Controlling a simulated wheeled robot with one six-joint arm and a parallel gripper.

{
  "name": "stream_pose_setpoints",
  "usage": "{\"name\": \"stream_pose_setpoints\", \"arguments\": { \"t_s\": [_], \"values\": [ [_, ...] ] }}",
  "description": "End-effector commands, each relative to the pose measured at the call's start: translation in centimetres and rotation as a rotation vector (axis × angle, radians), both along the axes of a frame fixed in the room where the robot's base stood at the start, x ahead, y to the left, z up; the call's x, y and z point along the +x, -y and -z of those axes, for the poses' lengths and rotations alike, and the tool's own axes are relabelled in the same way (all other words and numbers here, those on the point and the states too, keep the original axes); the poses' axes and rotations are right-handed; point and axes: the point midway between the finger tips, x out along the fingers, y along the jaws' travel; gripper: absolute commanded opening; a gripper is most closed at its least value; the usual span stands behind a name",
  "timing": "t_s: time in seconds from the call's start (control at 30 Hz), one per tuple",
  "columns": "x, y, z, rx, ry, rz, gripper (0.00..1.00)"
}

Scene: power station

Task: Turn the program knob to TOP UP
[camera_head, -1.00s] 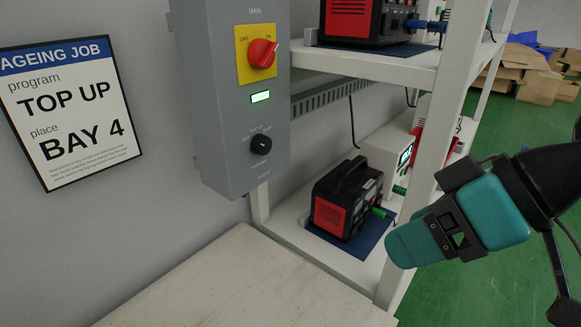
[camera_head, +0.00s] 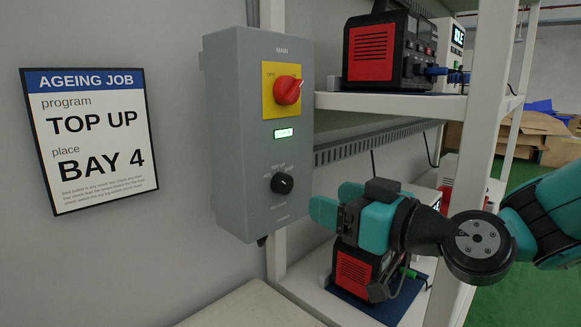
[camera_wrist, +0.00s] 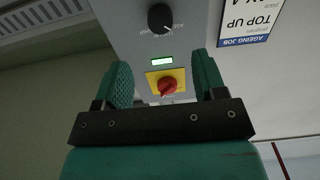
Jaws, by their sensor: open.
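The black program knob (camera_head: 282,183) sits low on the front of a grey control box (camera_head: 225,140), with small printed labels around it. The small print is mostly too blurred to read, though "TOP UP" seems to stand above the knob. My gripper (camera_head: 335,202) is open and empty, to the right of the knob and slightly below it, apart from the box. In the wrist view the knob (camera_wrist: 160,18) shows near the top, beyond and between the two green fingers (camera_wrist: 165,85).
A red main switch (camera_head: 287,90) on a yellow plate and a lit green display (camera_head: 283,133) are above the knob. A sign (camera_head: 95,135) reads TOP UP, BAY 4. A white shelf (camera_head: 390,103) with chargers (camera_head: 375,50) stands at right, close to my arm.

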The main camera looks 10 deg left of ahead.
Motion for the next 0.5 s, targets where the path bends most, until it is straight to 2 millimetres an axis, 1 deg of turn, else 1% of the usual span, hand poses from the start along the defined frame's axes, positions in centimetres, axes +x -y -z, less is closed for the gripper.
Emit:
{"name": "stream_pose_setpoints", "arguments": {
  "t_s": [0.03,0.2,0.4,0.5],
  "values": [
    [0.4,-1.1,-0.7,-0.002,-0.005,-0.005,0.64],
    [2.1,-3.9,-0.7,-0.001,-0.003,-0.003,0.64],
    [3.7,-6.4,-0.5,-0.001,-0.002,-0.002,0.64],
    [4.2,-7.3,-0.4,-0.001,-0.002,-0.001,0.64]
  ]
}}
